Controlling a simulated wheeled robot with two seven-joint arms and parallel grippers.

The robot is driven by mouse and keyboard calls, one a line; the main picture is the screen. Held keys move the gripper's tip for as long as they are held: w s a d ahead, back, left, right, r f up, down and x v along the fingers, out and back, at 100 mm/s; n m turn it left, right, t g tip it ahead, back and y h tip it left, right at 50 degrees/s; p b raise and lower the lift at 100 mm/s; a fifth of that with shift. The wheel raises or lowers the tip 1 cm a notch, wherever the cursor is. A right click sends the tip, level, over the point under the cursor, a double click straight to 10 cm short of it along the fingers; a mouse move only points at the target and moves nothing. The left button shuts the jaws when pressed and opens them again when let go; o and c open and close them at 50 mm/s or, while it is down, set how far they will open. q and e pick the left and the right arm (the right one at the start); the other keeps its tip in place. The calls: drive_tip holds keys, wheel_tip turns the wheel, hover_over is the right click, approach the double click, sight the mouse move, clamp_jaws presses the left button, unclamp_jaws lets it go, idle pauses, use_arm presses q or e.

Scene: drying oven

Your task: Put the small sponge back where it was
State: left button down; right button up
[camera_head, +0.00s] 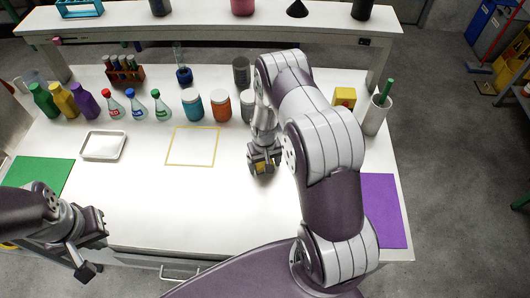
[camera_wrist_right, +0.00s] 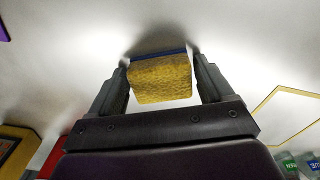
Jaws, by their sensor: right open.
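The small sponge (camera_wrist_right: 160,79) is yellow with a blue layer along its far side in the right wrist view. It sits between the two fingers of my right gripper (camera_wrist_right: 160,78), which stands open around it. In the head view the sponge (camera_head: 262,168) shows as a small yellow patch under my right gripper (camera_head: 264,163), right of the yellow-outlined square (camera_head: 167,148).
A white tray (camera_head: 88,156) and green mat (camera_head: 51,176) lie left; a purple mat (camera_head: 384,210) lies right. Bottles, jars (camera_head: 221,105) and a test-tube rack (camera_head: 124,75) line the back. A yellow box (camera_head: 345,96) and white cylinder (camera_head: 375,115) stand back right. The front middle is clear.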

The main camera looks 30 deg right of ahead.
sight(264, 163)
drive_tip(key=r, duration=0.2)
drive_tip(key=r+b, duration=0.1)
drive_tip(key=shift+w+a, duration=0.15)
drive_tip(key=shift+w, duration=0.1)
wheel_tip(264, 163, up, 8)
drive_tip(key=b, duration=0.1)
use_arm(q)
drive_tip(key=shift+w+a+f, duration=0.1)
drive_tip(key=shift+w+f, duration=0.05)
drive_tip(key=shift+f, duration=0.65)
use_arm(e)
drive_tip(key=s+a+r+n, duration=0.1)
drive_tip(key=s+a+r, duration=0.3)
drive_tip(key=s+r, duration=0.2)
drive_tip(key=s+a+r+n+t, duration=0.1)
drive_tip(key=s+a+r, duration=0.3)
drive_tip(key=s+r, duration=0.3)
drive_tip(key=shift+s, duration=0.55)
use_arm(q)
drive_tip(key=shift+w, duration=0.1)
use_arm(e)
drive_tip(key=shift+w+f, duration=0.1)
